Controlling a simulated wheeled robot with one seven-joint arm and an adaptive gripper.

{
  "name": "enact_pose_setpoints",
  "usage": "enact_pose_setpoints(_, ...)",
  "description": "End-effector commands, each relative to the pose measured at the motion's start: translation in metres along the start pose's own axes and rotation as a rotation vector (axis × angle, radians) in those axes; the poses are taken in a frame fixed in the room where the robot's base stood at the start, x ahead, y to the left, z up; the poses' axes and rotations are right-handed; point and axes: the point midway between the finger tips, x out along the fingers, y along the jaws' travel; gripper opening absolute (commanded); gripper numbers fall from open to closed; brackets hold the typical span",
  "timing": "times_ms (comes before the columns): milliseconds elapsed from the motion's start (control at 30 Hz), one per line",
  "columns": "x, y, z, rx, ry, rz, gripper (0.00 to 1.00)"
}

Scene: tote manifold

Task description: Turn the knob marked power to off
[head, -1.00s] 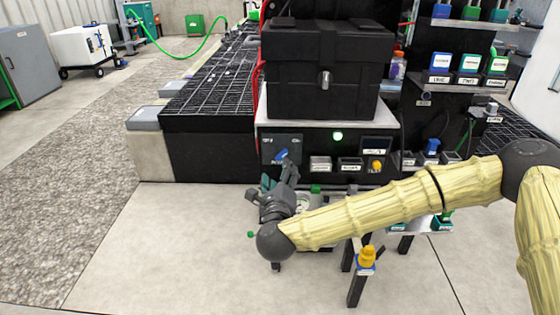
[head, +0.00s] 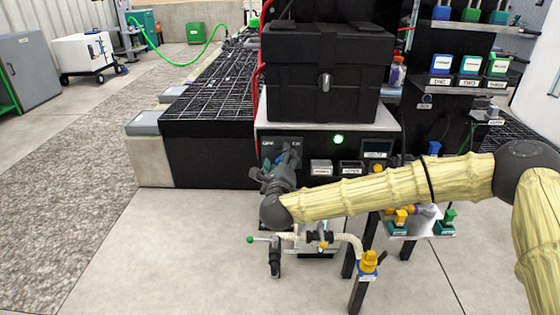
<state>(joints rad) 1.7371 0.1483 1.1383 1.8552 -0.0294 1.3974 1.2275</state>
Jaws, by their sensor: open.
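The dark control panel (head: 312,139) is on the front of the metal-topped cabinet. Its upper left part carries small white markings, one of which seems to read OFF (head: 267,143). In the earlier frame a blue knob shows below these markings. Now my gripper (head: 287,153) stands in front of that spot and covers nearly all of the knob. The gripper is open, with its fingers pointing at the panel. I cannot tell whether the fingers touch the knob or which way the knob points.
A green lamp (head: 338,139) is lit on the panel, with labelled plates below it. A black case (head: 328,75) sits on top of the cabinet. A pipe with valves (head: 320,240) and a yellow-handled valve (head: 369,261) stand below my arm.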

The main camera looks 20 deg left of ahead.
Motion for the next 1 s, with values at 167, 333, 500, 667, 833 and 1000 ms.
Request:
enact_pose_setpoints(167,-0.0002,0.0,0.0,0.0,0.0,0.0,0.42)
enact_pose_setpoints(333,-0.0002,0.0,-0.0001,0.0,0.0,0.0,0.17)
enact_pose_setpoints(500,-0.0003,-0.0001,0.0004,-0.005,0.0,0.0,0.17)
enact_pose_setpoints(667,-0.0005,-0.0005,0.0018,-0.039,-0.001,0.001,0.17)
enact_pose_setpoints(833,-0.0007,-0.0011,0.003,-0.127,-0.001,0.002,0.17)
enact_pose_setpoints(1000,-0.0008,-0.0007,0.0038,-0.264,-0.001,0.002,0.17)
